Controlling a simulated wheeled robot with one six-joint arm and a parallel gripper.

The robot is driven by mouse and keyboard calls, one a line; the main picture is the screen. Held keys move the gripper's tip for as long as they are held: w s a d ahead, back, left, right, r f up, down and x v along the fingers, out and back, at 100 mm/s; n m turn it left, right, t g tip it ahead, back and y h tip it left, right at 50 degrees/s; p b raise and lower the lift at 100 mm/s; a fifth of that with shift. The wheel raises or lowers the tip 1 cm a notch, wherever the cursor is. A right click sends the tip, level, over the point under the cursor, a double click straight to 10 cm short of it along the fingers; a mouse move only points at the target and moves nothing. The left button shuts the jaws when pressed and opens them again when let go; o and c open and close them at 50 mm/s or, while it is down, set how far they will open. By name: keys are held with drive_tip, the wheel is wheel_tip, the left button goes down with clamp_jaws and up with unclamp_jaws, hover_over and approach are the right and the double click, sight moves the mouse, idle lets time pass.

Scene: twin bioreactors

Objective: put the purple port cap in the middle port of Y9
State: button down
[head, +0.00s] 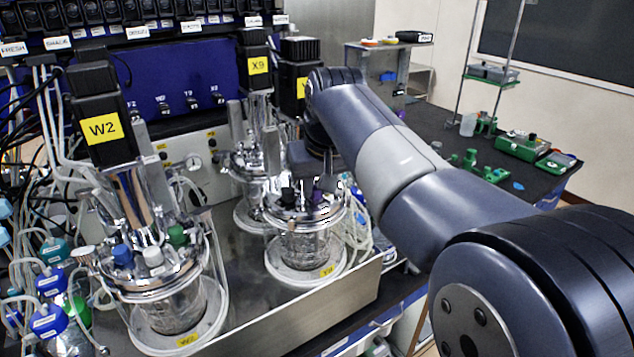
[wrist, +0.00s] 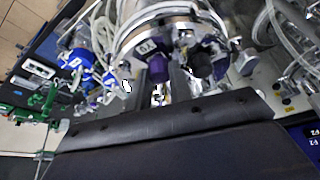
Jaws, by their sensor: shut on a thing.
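The bioreactor Y9 (head: 305,245) is the front right vessel, with a yellow tag at its base. The purple port cap (head: 318,198) is at its lid, just under my gripper (head: 325,183). My gripper is shut on the cap. Purple also shows close to the lid in the wrist view (wrist: 157,69). A black cap (head: 288,196) stands on the lid to the left. My gripper and arm hide much of the lid, including the middle port. I cannot tell whether the cap is seated or just above a port.
The reactor W2 (head: 165,285) stands at the left with blue, white and green caps. Reactor X9 (head: 252,165) is behind. Clear tubes loop beside Y9. The steel tray's front wall (head: 330,305) runs below. A dark bench (head: 480,190) with green items lies at the right.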

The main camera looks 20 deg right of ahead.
drive_tip(key=shift+f, duration=0.2)
drive_tip(key=c, duration=1.2)
unclamp_jaws()
drive_tip(key=shift+c, duration=0.2)
drive_tip(key=v, duration=1.2)
drive_tip(key=shift+r, duration=0.1)
